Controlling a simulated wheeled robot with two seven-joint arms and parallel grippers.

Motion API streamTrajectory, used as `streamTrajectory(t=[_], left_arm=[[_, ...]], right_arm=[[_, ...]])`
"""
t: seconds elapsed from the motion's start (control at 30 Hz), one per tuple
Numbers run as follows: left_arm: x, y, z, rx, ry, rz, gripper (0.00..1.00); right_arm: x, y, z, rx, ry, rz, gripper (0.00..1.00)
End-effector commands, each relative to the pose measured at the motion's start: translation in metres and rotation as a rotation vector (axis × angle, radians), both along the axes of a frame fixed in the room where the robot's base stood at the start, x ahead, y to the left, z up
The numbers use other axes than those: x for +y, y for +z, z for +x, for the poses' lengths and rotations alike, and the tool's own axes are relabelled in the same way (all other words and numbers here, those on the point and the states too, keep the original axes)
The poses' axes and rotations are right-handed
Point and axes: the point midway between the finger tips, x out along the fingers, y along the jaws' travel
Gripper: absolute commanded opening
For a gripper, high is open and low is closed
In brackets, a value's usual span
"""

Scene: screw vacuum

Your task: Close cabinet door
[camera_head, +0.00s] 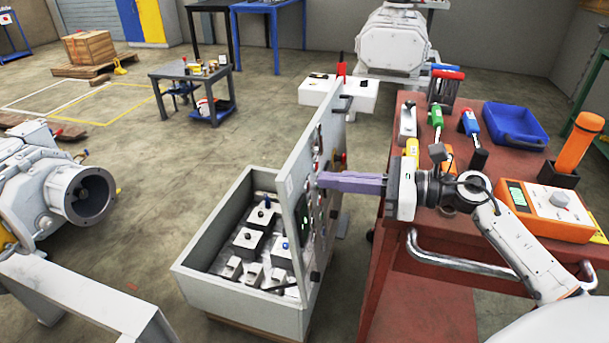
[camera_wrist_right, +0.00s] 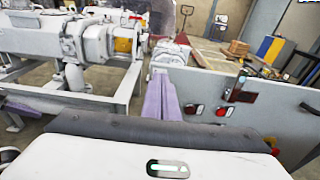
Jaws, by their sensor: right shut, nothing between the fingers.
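The grey cabinet (camera_head: 190,275) stands on the floor left of the red workbench, its inside with several switch blocks open to view. Its door (camera_head: 296,175) stands upright and open along the right side, the face with buttons and a small screen turned to the bench. In the right wrist view the door (camera_wrist_right: 275,106) fills the right side. My right gripper (camera_head: 322,181) has long purple fingers, shut and empty, reaching left to the door's button side. Its fingers also show in the right wrist view (camera_wrist_right: 162,85), close to the door's edge; contact cannot be told. My left gripper is not in view.
The red workbench (camera_head: 405,262) under my right arm carries tools, a blue tray (camera_head: 515,127) and an orange meter (camera_head: 547,209). Grey machinery (camera_head: 50,185) and a light rail (camera_head: 85,300) stand left of the cabinet.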

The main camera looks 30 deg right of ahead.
Motion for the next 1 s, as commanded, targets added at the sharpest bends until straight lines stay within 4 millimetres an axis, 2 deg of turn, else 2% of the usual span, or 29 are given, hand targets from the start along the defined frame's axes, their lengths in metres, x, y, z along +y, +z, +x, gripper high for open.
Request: streamTrajectory(t=[0.1,0.3,0.77,1.0], left_arm=[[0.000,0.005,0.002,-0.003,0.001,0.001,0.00],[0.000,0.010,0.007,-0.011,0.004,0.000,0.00],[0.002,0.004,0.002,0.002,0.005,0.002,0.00],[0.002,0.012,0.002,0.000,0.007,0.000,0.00]], right_arm=[[0.016,0.000,0.019,-0.002,0.001,0.002,0.00],[0.033,-0.004,0.040,-0.001,-0.001,0.002,0.00],[0.039,-0.008,0.046,0.000,-0.001,0.002,0.00],[0.040,-0.005,0.051,0.019,-0.012,-0.017,0.00]])
